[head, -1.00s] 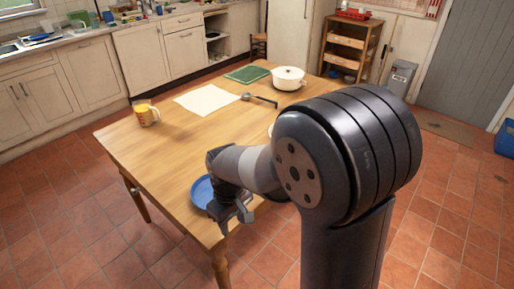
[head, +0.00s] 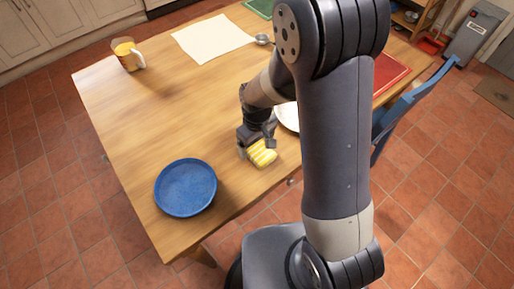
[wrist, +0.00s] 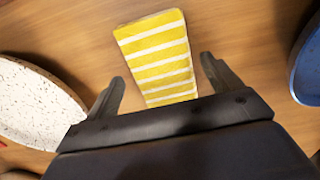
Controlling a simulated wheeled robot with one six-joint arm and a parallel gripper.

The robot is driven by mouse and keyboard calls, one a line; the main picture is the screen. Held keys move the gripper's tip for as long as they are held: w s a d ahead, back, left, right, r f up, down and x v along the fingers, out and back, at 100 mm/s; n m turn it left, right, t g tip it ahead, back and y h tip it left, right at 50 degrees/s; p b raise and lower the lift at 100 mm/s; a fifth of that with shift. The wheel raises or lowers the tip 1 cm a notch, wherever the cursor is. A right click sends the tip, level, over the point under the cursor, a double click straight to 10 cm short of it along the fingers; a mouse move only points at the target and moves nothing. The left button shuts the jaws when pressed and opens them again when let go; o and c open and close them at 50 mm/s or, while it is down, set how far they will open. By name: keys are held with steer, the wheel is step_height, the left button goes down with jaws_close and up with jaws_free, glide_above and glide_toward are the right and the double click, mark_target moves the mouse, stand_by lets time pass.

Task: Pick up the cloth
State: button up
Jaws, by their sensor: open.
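The cloth (head: 262,153) is yellow with white stripes and lies folded on the wooden table near its front edge. In the wrist view the cloth (wrist: 158,58) lies in front of and partly between the two open fingers. My gripper (head: 257,142) is open and empty, just over the cloth in the head view. In the wrist view my gripper (wrist: 163,78) has one finger on each side of the cloth's near end, which is partly hidden by the gripper body.
A blue plate (head: 186,187) lies to the left of the cloth. A pale speckled plate (head: 288,116) is close by on the right, partly behind my arm. A mug (head: 127,54), a white sheet (head: 212,39) and a red mat (head: 391,72) are farther off. A blue chair (head: 411,103) stands at the right.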

steer(key=shift+s+f, duration=0.1)
steer(key=shift+f, duration=0.2)
steer(key=c, duration=1.1)
